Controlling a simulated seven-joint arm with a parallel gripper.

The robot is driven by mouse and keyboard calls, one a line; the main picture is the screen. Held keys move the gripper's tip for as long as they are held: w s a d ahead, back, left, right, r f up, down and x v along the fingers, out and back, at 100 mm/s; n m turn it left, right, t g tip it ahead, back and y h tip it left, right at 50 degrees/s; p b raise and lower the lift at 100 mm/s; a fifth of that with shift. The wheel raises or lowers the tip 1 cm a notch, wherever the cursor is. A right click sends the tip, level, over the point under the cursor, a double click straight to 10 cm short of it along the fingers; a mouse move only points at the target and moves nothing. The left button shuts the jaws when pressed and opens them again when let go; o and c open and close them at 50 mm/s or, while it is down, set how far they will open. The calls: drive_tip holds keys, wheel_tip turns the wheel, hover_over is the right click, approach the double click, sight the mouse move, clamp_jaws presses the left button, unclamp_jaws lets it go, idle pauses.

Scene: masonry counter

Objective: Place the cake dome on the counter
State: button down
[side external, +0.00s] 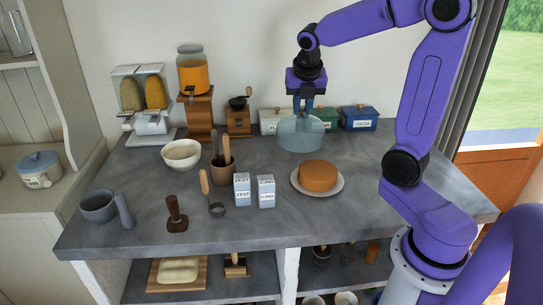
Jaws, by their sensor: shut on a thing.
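The cake dome (300,134) is a pale blue, see-through cover toward the back of the grey counter (140,207). My gripper (308,106) points straight down over it and is shut on its top. The dome is upright. I cannot tell from this view whether its rim touches the counter or hangs just above it. A round brown cake (318,175) sits uncovered on a white plate (338,187), in front of the dome and slightly to its right.
Behind the dome stand a white box (270,117), a green box (328,117) and a blue box (358,118). Two small cartons (253,191), a utensil pot (223,169) and a white bowl (182,154) stand to the left. The counter's front right is clear.

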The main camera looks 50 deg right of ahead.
drive_tip(key=shift+w+r+n, duration=0.1)
drive_tip(key=shift+w+n, duration=0.15)
drive_tip(key=shift+n, duration=0.05)
drive_tip(key=w+d+f, duration=0.4)
drive_tip(key=w+f, duration=0.9)
idle(0.3)
drive_tip(key=c, duration=1)
unclamp_jaws()
drive_tip(key=shift+f, duration=0.1)
